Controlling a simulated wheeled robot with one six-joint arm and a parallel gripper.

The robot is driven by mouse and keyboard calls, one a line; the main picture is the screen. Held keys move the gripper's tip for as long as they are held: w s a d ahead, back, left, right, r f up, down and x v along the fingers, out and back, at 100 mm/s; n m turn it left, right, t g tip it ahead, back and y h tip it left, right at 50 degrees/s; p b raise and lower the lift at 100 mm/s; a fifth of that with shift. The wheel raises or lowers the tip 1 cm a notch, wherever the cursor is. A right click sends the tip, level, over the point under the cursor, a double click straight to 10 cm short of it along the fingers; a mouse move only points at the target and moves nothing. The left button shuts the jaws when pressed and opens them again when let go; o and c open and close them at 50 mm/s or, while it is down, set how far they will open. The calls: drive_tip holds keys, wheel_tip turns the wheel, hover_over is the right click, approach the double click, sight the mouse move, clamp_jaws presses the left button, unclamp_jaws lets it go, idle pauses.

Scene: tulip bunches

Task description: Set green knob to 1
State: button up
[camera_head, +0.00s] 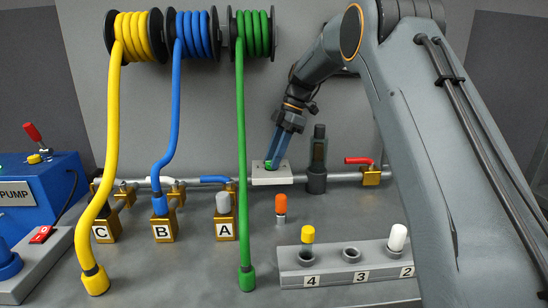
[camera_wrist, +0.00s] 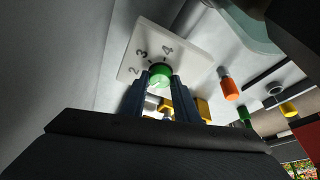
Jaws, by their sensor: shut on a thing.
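The green knob (camera_wrist: 160,70) sits on a white plate (camera_wrist: 176,36) with the numbers 2, 3 and 4 visible around it. A 1 is not visible, and I cannot tell which number the knob points to. In the head view the plate (camera_head: 271,178) is at the pipe along the back, and a bit of the green knob (camera_head: 268,164) shows. My gripper (camera_wrist: 161,80) is shut on the green knob, with its blue fingers on either side. In the head view my gripper (camera_head: 275,158) reaches down to the plate, hiding most of the knob.
A dark upright fitting (camera_head: 318,160) stands close right of the plate, and a red-handled valve (camera_head: 368,165) is further right. A green hose (camera_head: 242,170) hangs to the left. An orange-capped plug (camera_head: 281,207) and a grey numbered rack (camera_head: 340,268) are in front.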

drive_tip(key=o, duration=1.1)
drive_tip(key=shift+c, duration=0.2)
drive_tip(key=b+v, duration=0.1)
drive_tip(key=v, duration=0.7)
drive_tip(key=shift+f, duration=0.1)
drive_tip(key=shift+s+d, duration=0.1)
